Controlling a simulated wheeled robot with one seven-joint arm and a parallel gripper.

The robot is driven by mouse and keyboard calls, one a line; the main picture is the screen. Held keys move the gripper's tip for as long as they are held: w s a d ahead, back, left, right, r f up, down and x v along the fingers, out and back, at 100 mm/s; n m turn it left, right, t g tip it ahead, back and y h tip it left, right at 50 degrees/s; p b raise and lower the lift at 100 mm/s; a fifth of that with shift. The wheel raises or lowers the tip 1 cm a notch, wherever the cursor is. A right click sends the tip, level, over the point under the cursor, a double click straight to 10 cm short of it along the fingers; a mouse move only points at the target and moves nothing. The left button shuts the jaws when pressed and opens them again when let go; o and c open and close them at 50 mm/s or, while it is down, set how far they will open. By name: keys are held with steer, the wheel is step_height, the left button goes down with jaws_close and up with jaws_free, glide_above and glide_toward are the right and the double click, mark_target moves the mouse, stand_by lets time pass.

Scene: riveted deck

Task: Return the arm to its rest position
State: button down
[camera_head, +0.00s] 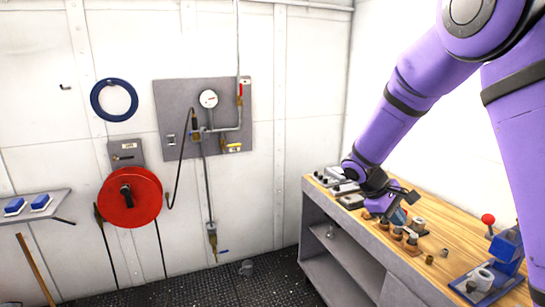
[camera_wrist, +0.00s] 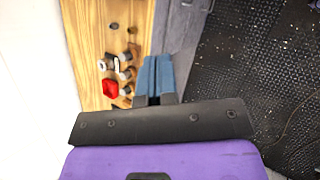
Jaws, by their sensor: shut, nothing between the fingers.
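My purple arm reaches in from the upper right in the head view, bent down toward the workbench. My gripper (camera_head: 398,216) hangs over the near part of the wooden bench top (camera_head: 450,237), close to small fittings there. In the wrist view the blue fingers of my gripper (camera_wrist: 155,62) lie side by side, closed, with nothing seen between them. In that view they are over the grey bench edge, with the wooden top to the left and the dark floor to the right. Whether the fingertips touch anything is hidden in the head view.
Several small fittings (camera_head: 411,239) stand on the bench near my gripper. A red-knobbed lever (camera_head: 488,219) and a blue vise (camera_head: 505,246) are farther right. A red hose reel (camera_head: 131,197) and a gauge panel (camera_head: 173,92) are on the wall. The dark deck floor (camera_head: 262,287) is mostly clear.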

steer(key=s+r+m+t+y, duration=0.3)
steer(key=s+r+m+y, duration=0.15)
steer(key=s+r, duration=0.9)
steer(key=s+a+r+m+t+y, duration=0.1)
steer(key=s+r+t, duration=0.1)
steer(key=s, duration=0.6)
steer(key=s+r+m+t+y, duration=0.1)
steer(key=s+r+t+y, duration=0.1)
steer(key=s, duration=0.5)
steer(key=shift+s+a+r, duration=0.35)
steer(key=shift+r, duration=0.45)
steer(key=shift+m, duration=0.25)
